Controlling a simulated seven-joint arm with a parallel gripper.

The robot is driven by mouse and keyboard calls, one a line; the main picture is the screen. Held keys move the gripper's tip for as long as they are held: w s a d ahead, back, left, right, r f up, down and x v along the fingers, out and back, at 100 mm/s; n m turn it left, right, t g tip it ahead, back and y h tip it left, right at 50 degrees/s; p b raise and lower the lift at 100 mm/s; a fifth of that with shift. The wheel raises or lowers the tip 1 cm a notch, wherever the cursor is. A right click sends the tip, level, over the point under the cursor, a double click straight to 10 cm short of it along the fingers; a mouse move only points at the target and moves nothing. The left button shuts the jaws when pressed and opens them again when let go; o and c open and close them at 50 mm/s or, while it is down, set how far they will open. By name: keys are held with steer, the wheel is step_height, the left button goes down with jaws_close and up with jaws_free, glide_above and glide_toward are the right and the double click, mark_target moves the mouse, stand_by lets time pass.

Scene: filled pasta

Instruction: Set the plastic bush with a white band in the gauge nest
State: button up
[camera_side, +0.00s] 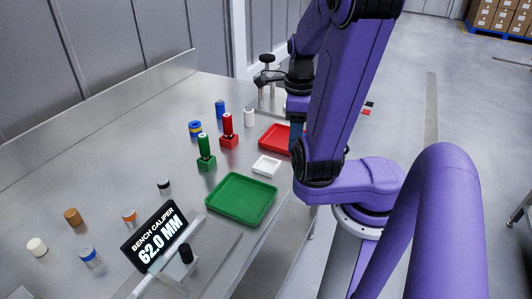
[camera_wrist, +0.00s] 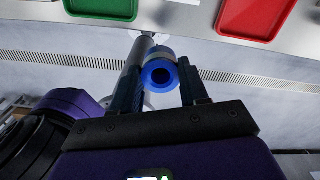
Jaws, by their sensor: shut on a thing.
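My gripper (camera_wrist: 160,88) is shut on a blue plastic bush (camera_wrist: 160,74) with a hole through it. A pale band shows on the bush's far side in the wrist view; its exact colour is hard to tell. The bush is held in the air beyond the table's front edge, with floor below it. In the side view my arm hides most of the gripper and the bush. I cannot single out the gauge nest with certainty; a metal fixture (camera_side: 267,62) with a dark knob stands at the table's far end, partly behind my arm.
The green tray (camera_side: 241,219), white tray (camera_side: 266,174) and red tray (camera_side: 272,137) lie near the front edge. Red and green plugs stand in blocks behind them. Several loose bushes stand at the left, near the bench caliper display (camera_side: 158,238) reading 62.0 MM.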

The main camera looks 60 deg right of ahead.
steer(key=shift+w+d+f, duration=0.45)
steer(key=shift+w+f, duration=0.9)
steer(key=shift+w, duration=0.25)
steer(key=shift+w+d+f, duration=0.5)
steer(key=shift+w+f, duration=0.9)
steer(key=shift+w, duration=0.15)
steer(key=shift+w+d+f, duration=0.45)
steer(key=shift+w+f, duration=0.9)
steer(key=shift+w, duration=0.25)
steer(key=shift+f, duration=1.5)
steer(key=shift+f, duration=0.15)
steer(key=o, duration=1.2)
steer(key=shift+c, duration=0.2)
